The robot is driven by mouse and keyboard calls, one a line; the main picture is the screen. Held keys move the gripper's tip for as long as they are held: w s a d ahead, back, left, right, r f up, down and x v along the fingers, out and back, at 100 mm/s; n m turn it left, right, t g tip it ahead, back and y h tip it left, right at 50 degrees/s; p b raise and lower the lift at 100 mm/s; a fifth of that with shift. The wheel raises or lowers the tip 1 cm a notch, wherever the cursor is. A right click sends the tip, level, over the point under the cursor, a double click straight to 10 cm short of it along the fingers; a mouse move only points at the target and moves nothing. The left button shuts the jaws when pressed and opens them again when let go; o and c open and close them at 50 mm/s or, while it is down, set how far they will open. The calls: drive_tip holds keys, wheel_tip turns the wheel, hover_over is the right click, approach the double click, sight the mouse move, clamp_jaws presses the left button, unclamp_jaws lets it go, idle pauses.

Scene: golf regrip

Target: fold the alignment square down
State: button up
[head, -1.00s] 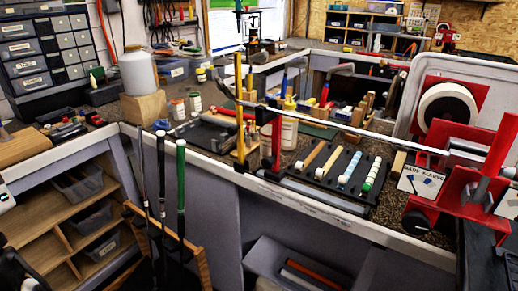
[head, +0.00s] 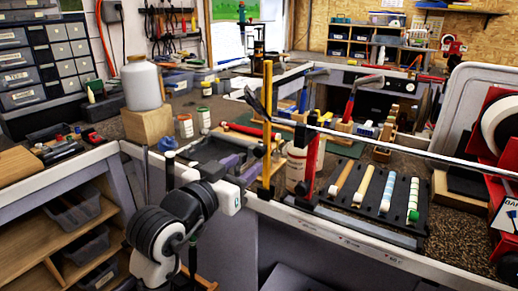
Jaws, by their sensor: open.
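A tall yellow upright piece (head: 267,90) stands at the bench's front edge. It looks like the alignment square, and it is raised. A club shaft (head: 395,154) runs rightwards from beside it, past a red upright (head: 308,165). My gripper (head: 241,168) is low at the bench edge, just left of the yellow piece's lower part. Its fingers are open, with nothing seen between them. Whether they touch the yellow piece cannot be told. My wrist hides part of the bench front.
A black rack (head: 345,212) with several grips lies right of the red upright. A white jug (head: 142,85) on a wooden block (head: 148,124) stands at the left. Small bottles and a white tub (head: 297,168) crowd the bench near the upright.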

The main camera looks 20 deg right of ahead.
sight(257, 153)
drive_tip(key=p+x, duration=0.1)
drive_tip(key=x, duration=0.6)
drive_tip(key=shift+w+d, duration=0.1)
drive_tip(key=shift+w, duration=0.05)
clamp_jaws()
